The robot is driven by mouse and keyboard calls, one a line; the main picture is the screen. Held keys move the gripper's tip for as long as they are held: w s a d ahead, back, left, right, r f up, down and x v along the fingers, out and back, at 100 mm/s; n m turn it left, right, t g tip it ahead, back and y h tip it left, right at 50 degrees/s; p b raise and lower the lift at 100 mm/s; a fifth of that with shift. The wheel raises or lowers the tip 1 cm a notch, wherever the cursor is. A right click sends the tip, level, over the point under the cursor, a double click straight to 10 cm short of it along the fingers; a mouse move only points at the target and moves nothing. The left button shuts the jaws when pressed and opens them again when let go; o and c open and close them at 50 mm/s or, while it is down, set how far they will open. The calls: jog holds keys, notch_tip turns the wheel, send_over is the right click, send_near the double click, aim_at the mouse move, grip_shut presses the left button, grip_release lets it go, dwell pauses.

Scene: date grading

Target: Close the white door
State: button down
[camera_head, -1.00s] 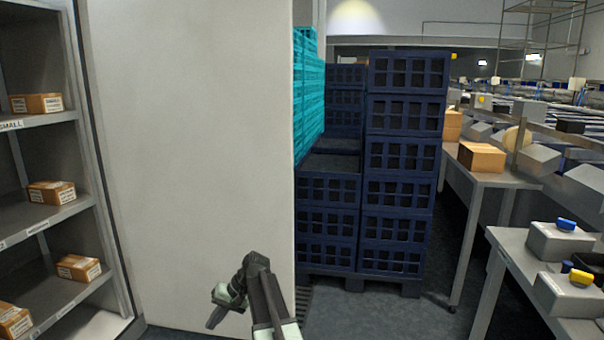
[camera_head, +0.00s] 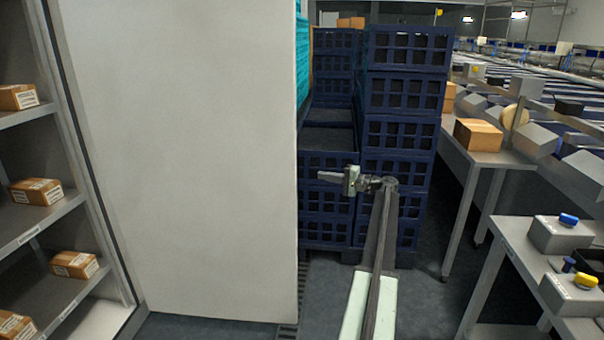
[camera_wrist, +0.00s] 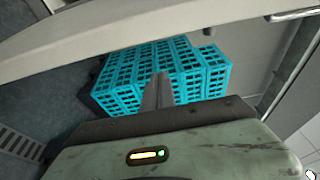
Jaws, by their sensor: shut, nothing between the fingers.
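The white door (camera_head: 190,150) stands open beside the shelf cabinet in the head view, a tall flat panel with its free edge toward the right. My gripper (camera_head: 325,176) is shut and empty. It is extended to the right of the door's free edge and points left, in front of the blue crates. In the wrist view, my gripper (camera_wrist: 163,90) shows its closed fingers, with a pale bar, likely the door's edge (camera_wrist: 150,28), crossing above them. I cannot tell whether the gripper touches the door.
Stacked dark blue crates (camera_head: 400,95) stand on the right behind my arm. Turquoise crates (camera_wrist: 165,70) stand behind the door. The cabinet shelf (camera_head: 45,225) on the left holds small cartons. Grey tables (camera_head: 490,155) stand at the right. Floor shows between door and tables.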

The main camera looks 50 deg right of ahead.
jog(key=x, duration=1)
jog(key=s+a, duration=0.2)
jog(key=s, duration=0.1)
jog(key=shift+a+f, duration=0.1)
jog(key=shift+a, duration=0.25)
